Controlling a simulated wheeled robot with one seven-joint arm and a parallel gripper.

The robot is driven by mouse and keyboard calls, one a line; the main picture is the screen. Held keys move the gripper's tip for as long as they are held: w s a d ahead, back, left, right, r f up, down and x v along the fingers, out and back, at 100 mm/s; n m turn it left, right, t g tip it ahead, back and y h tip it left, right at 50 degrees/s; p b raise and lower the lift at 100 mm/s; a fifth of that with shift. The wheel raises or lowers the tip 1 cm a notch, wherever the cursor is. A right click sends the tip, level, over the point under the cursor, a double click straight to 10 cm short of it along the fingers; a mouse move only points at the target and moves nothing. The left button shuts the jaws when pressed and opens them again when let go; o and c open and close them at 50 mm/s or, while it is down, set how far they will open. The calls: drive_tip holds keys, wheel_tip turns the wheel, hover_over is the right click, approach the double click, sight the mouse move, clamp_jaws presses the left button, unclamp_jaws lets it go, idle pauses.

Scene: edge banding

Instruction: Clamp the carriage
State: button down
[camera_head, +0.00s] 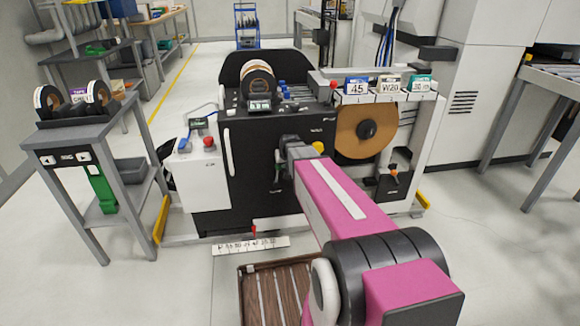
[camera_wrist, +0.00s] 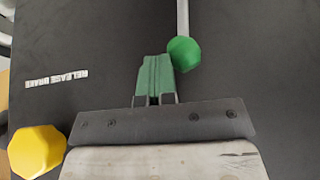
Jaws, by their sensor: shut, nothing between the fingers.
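The black machine (camera_head: 265,165) stands in the middle of the head view. My gripper (camera_wrist: 155,62) is shut and empty, its green fingers pointing at the black panel (camera_wrist: 100,45). A green knob (camera_wrist: 185,53) on a grey rod sits right beside the fingertips in the wrist view; I cannot tell whether they touch. A yellow knob (camera_wrist: 37,150) is at the lower left of that view; it also shows in the head view (camera_head: 318,147), right of my wrist. In the head view my arm hides part of the panel. I cannot make out which part is the carriage.
A grey cart (camera_head: 85,135) with tape rolls stands at the left. A large brown roll (camera_head: 365,135) is mounted on the machine's right. A tray of brown strips (camera_head: 262,268) lies in front, partly behind my arm.

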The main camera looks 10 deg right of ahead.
drive_tip(key=a, duration=0.1)
drive_tip(key=a+h, duration=0.2)
drive_tip(key=shift+w+a+r+n, duration=0.1)
drive_tip(key=shift+r+n, duration=0.2)
drive_tip(key=shift+n, duration=0.1)
drive_tip(key=shift+a+h, duration=1.2)
drive_tip(key=shift+a+f, duration=0.2)
drive_tip(key=shift+a, duration=0.6)
drive_tip(key=shift+a+f, duration=0.2)
drive_tip(key=shift+a, duration=0.55)
drive_tip(key=shift+w+a+f, duration=0.1)
drive_tip(key=shift+a, duration=0.05)
approach(277, 167)
drive_tip(key=a+r, duration=0.4)
drive_tip(key=shift+s+a+f, duration=0.1)
drive_tip(key=shift+s+a, duration=0.15)
drive_tip(key=shift+s, duration=0.1)
